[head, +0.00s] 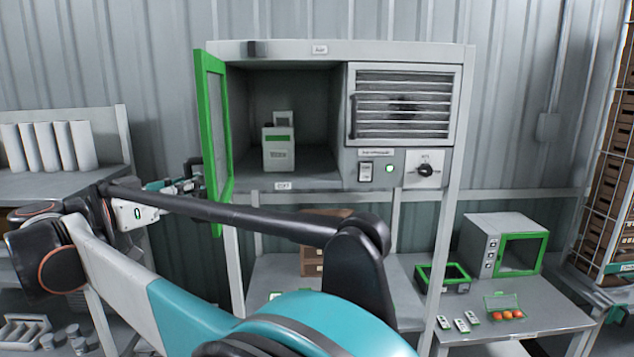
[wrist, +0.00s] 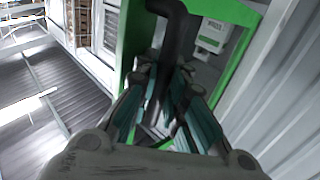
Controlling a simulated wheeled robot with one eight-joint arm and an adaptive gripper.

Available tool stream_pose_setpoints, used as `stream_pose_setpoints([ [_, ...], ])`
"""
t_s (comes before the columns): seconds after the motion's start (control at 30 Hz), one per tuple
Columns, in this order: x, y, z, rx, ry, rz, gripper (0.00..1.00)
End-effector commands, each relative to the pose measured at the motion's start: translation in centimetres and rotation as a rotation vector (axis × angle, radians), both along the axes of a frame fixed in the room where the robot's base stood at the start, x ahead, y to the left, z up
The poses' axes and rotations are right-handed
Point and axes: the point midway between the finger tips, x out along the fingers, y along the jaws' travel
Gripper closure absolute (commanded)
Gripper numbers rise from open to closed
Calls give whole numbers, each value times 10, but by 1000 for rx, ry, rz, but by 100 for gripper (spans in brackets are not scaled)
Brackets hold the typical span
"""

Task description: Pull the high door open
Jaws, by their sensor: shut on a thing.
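The high door (head: 216,130) has a green frame and a clear pane. It is hinged at the left of the upper compartment of the grey cabinet (head: 400,53) and stands wide open, swung out to the left. My gripper (head: 192,172) is at the door's outer side, low down. In the wrist view my gripper (wrist: 166,85) has its fingers closed around the dark bar handle (wrist: 174,40), beside the green frame (wrist: 236,12). The handle is mostly hidden in the head view.
A white and green device (head: 279,148) stands inside the open compartment. A slatted vent panel (head: 403,104) and a knob (head: 425,170) are to its right. My arm crosses in front of the cabinet. A shelf with white cylinders (head: 50,147) is at the left.

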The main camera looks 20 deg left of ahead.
Motion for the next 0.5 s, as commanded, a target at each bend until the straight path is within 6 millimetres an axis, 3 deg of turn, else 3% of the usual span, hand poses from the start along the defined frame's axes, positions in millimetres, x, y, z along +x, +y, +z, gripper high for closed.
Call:
stream_pose_setpoints([
  [0.5, -4, 8, -2, -2, 4, 0, 100],
])
